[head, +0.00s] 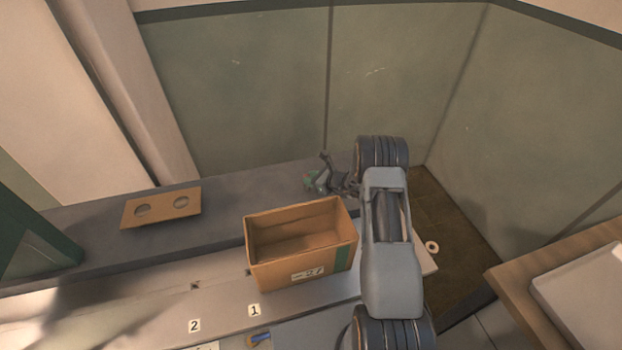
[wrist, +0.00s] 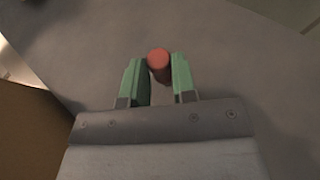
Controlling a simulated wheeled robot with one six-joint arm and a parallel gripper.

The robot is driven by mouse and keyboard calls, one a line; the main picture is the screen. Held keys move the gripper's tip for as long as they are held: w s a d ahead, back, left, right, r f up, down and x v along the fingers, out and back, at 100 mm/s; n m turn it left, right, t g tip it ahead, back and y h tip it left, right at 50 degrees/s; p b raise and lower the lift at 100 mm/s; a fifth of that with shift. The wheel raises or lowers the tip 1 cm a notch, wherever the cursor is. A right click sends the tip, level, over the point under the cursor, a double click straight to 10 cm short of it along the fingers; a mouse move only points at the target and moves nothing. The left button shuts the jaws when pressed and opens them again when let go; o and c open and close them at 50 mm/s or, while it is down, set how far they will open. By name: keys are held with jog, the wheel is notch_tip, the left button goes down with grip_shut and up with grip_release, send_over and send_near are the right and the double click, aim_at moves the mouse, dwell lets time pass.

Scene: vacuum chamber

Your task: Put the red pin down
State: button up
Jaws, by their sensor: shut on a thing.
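The red pin (wrist: 158,62) shows in the wrist view as a round red end between the green fingertips. My gripper (wrist: 160,75) is shut on it, over a plain grey surface. I cannot tell whether the pin touches that surface. In the head view my gripper (head: 313,181) is small, over the grey ledge (head: 228,200) behind the cardboard box. The pin cannot be made out in the head view.
The open cardboard box (head: 300,262) stands in front of my gripper. A tan plate with two holes (head: 162,208) lies on the ledge at the left. Number labels 1 (head: 254,310) and 2 (head: 194,326) are at the front. The ledge between plate and gripper is clear.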

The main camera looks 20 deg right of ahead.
jog(key=shift+f, duration=0.15)
jog(key=o, duration=0.9)
jog(key=shift+r, duration=0.2)
jog(key=b+v, duration=0.2)
jog(key=v, duration=1)
jog(key=shift+f, duration=0.1)
